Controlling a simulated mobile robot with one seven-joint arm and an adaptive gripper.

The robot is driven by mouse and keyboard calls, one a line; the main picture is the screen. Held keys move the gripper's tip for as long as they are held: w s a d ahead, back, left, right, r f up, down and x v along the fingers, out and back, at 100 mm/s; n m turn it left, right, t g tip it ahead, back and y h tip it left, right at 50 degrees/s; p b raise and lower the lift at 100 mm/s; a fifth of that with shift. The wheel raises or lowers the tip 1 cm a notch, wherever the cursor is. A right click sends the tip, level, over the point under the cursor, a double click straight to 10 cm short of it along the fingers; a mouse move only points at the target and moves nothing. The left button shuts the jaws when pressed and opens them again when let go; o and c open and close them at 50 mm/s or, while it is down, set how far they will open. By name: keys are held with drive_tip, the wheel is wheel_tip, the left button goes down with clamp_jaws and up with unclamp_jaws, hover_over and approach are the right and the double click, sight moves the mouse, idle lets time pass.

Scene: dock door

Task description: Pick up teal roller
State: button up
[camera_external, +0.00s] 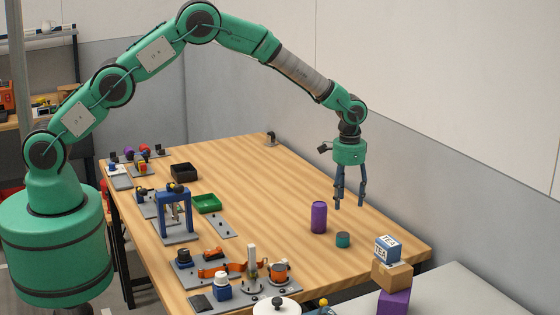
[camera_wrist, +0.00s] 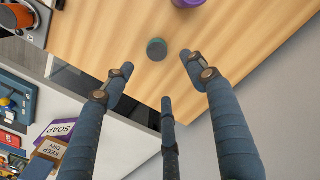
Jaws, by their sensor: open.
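The teal roller (camera_external: 343,240) is a short cylinder standing on the wooden table (camera_external: 290,185), near its right front edge. It also shows in the wrist view (camera_wrist: 156,49), beyond the fingertips and near the table edge. My gripper (camera_external: 350,203) has several blue fingers that point down; it hangs above the table, behind the roller in the external view. In the wrist view my gripper (camera_wrist: 157,80) is open, with nothing between its fingers. The roller is apart from the fingers and fully visible.
A taller purple cylinder (camera_external: 319,217) stands close to the roller, on its left. A box marked TEA (camera_external: 387,248) sits on stacked boxes beyond the table's front right edge. Fixtures and a green tray (camera_external: 207,204) fill the left side. The table's middle is clear.

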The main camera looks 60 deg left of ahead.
sight(344, 234)
drive_tip(key=shift+f, duration=4.3)
drive_tip(key=shift+f, duration=0.1)
drive_tip(key=shift+s+d+f, duration=0.1)
drive_tip(key=shift+f, duration=1.15)
drive_tip(key=shift+d+f, duration=0.1)
drive_tip(key=shift+f, duration=1.15)
drive_tip(key=c, duration=1.3)
